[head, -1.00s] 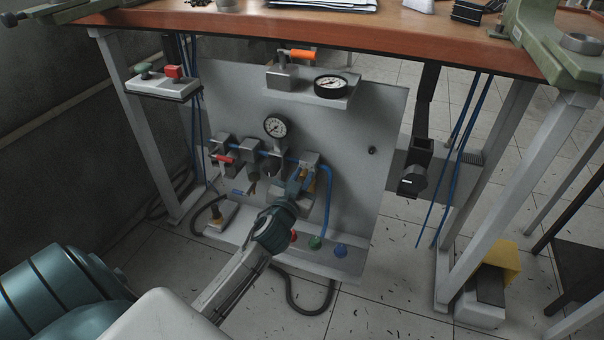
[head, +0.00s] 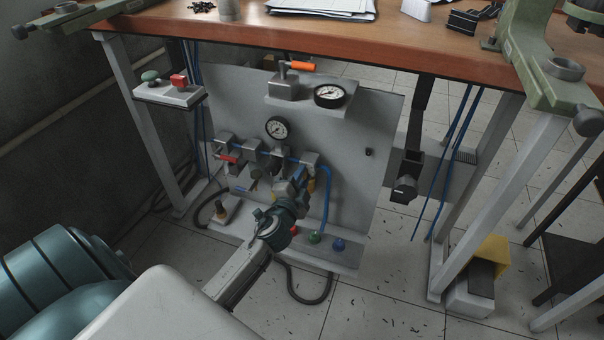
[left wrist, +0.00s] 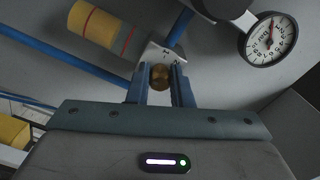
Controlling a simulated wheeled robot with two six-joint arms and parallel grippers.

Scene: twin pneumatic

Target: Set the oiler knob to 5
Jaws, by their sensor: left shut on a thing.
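The oiler (head: 310,163) is the rightmost grey unit in the row on the upright grey panel. Its brass knob (left wrist: 160,76) shows between my fingers in the left wrist view. My left gripper (head: 297,184) reaches the oiler from below and in front; in the left wrist view its blue fingers (left wrist: 160,88) are shut on the brass knob. The gripper and fingers hide the knob in the head view. I cannot read any scale or number on it. A yellowish bowl with a red line (left wrist: 101,27) is beside the knob. My right gripper is not in view.
A pressure gauge (head: 277,128) stands above the row of units and also shows in the left wrist view (left wrist: 268,40). A blue hose (head: 326,198) runs down right of the oiler. Green (head: 314,237) and blue (head: 338,244) buttons sit on the ledge below.

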